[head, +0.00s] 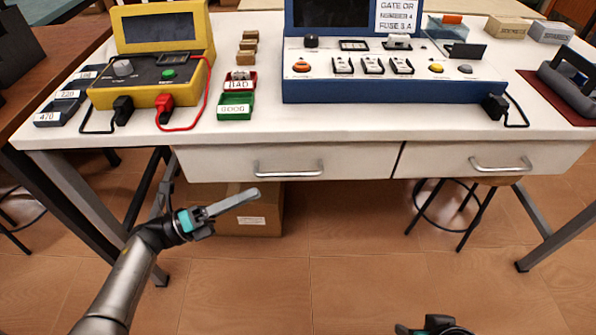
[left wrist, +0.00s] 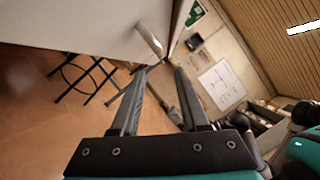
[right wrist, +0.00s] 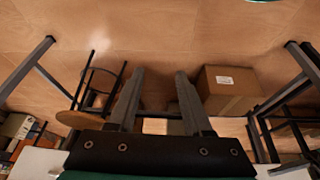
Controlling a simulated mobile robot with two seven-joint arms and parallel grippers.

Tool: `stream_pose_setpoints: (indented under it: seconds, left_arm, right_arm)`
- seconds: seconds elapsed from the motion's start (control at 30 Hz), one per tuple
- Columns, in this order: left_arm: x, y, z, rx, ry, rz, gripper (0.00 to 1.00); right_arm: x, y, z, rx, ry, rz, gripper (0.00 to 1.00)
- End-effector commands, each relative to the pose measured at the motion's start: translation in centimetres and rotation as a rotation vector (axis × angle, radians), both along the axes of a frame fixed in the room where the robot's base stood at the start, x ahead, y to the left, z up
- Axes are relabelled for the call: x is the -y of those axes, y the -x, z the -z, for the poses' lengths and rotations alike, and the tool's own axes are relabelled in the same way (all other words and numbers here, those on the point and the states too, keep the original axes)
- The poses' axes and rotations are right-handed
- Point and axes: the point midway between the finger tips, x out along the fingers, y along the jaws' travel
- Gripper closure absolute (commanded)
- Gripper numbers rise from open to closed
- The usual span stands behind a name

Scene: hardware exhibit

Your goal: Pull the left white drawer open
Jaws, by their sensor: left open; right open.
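The left white drawer (head: 225,165) sits under the white table top and looks shut, its front in line with the right drawer (head: 430,160). Its silver bar handle (head: 289,170) is at the middle of its front. My left gripper (head: 257,194) is open and empty, below and left of the handle in the head view. In the left wrist view a metal handle (left wrist: 149,40) on a white front (left wrist: 85,22) shows beyond the open fingertips (left wrist: 160,68), apart from them. My right gripper (right wrist: 160,72) is open and empty, low and away from the drawers.
The table top (head: 340,120) carries a yellow meter (head: 150,95), a blue test console (head: 395,90) and small trays. A cardboard box (head: 262,215) stands on the floor under the left drawer. A stool (head: 470,205) stands under the right drawer. The floor in front is clear.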

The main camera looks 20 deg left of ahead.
Motion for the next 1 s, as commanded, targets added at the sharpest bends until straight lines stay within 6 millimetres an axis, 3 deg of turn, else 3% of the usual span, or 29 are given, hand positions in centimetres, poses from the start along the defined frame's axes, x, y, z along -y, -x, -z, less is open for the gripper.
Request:
stream_pose_setpoints:
  seconds: [0.3, 0.5, 0.97, 1.0]
  left_arm:
    - [5.6, -4.0, -1.5, 0.003, 0.004, 0.000, 0.55]
    - [8.0, -5.7, -2.0, -0.001, 0.003, -0.001, 0.55]
    - [9.0, -6.4, -2.3, -0.003, 0.002, -0.001, 0.55]
    - [9.0, -6.4, -2.3, -0.003, 0.002, -0.001, 0.60]
  right_arm:
    - [0.0, 0.1, -0.9, 0.017, -0.002, 0.001, 0.50]
    - [0.0, 0.1, -1.7, 0.030, -0.005, 0.000, 0.50]
    - [-0.1, 0.3, -2.3, 0.039, -0.008, -0.001, 0.50]
    - [0.0, 0.3, -2.2, 0.038, -0.008, -0.001, 0.50]
